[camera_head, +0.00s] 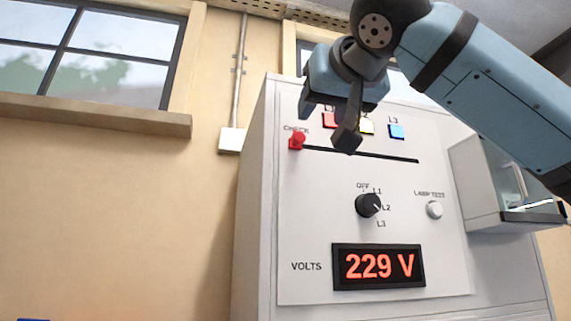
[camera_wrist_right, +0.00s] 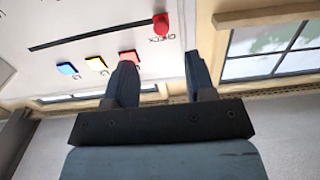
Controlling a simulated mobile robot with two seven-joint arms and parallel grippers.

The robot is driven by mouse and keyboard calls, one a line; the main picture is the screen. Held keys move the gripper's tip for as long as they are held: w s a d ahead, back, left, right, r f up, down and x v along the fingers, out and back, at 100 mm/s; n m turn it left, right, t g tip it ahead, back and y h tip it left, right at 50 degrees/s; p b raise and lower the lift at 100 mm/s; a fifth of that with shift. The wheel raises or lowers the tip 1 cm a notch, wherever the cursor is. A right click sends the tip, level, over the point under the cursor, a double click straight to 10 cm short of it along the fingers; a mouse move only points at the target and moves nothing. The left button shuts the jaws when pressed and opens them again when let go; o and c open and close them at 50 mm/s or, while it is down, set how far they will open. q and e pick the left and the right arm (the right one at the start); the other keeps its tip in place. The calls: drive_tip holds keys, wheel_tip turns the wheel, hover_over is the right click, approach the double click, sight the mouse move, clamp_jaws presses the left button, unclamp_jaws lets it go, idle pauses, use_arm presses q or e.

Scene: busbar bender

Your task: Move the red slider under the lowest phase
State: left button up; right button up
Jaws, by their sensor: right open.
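The red slider (camera_head: 297,141) sits at the left end of a dark horizontal slot, by the CHECK label. In the right wrist view the slider (camera_wrist_right: 161,23) is at the slot's right end, just beyond the fingers. My right gripper (camera_head: 326,120) is open and empty in front of the panel's upper part; it also shows in the wrist view (camera_wrist_right: 158,62). Red, yellow (camera_head: 367,126) and blue (camera_head: 397,131) phase lamps sit above the slot. The red lamp (camera_wrist_right: 129,56) is partly hidden by a finger. The display (camera_head: 378,266) reads 229 V. My left gripper is not in view.
A black selector knob (camera_head: 368,205) with OFF, L1, L2 and L3 marks is below the slot. Its pointer seems turned towards L2. A white LAMP TEST button (camera_head: 434,209) is to its right. A grey box (camera_head: 492,185) juts out at the cabinet's right.

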sight(301, 136)
drive_tip(key=p+x, duration=0.1)
drive_tip(key=x, duration=0.2)
drive_tip(key=r+p+x, duration=0.1)
drive_tip(key=x, duration=0.2)
drive_tip(key=p+x, duration=0.1)
drive_tip(key=x, duration=0.3)
drive_tip(key=shift+r+p, duration=0.3)
drive_tip(key=shift+p, duration=0.05)
drive_tip(key=shift+x, duration=0.9)
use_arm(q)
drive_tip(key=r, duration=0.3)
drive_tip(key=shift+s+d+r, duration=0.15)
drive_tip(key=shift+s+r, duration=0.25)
use_arm(e)
drive_tip(key=shift+f, duration=0.15)
drive_tip(key=shift+c, duration=0.2)
